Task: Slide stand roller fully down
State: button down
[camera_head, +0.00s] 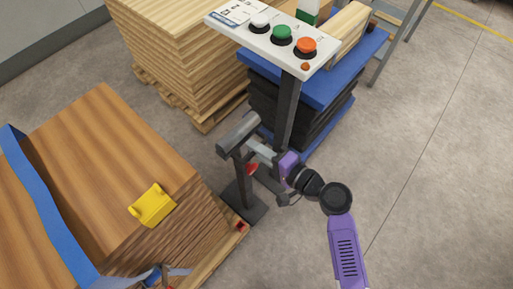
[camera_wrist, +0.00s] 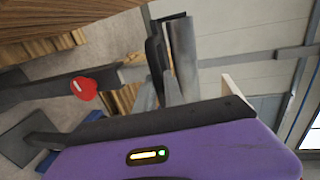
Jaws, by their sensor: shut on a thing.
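The stand roller (camera_head: 239,136) is a grey cylinder lying across the top of a dark upright post. The post rises from a flat dark base plate (camera_head: 246,206) on the floor. A red knob (camera_head: 252,168) sits on the post below the roller; it also shows in the wrist view (camera_wrist: 83,88). My gripper (camera_head: 264,153) reaches in from the right, just below the roller, and is shut on the stand roller's upper part. In the wrist view the roller (camera_wrist: 184,58) stands beside a dark finger. The exact grip contact is hidden.
A strapped stack of wooden boards (camera_head: 95,165) with a yellow corner piece (camera_head: 152,206) is close on the left. A control panel (camera_head: 275,38) on a dark post stands behind my gripper, before a blue-topped lift table (camera_head: 345,72). The floor on the right is clear.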

jog(key=shift+s+d+f, duration=0.1)
jog(key=shift+f, duration=0.35)
jog(key=c, duration=1.5)
grip_release()
jog(key=shift+o, duration=0.2)
jog(key=shift+r, duration=0.1)
jog(key=v, duration=0.7)
jog(key=shift+s+d, duration=0.2)
jog(key=shift+d, duration=0.1)
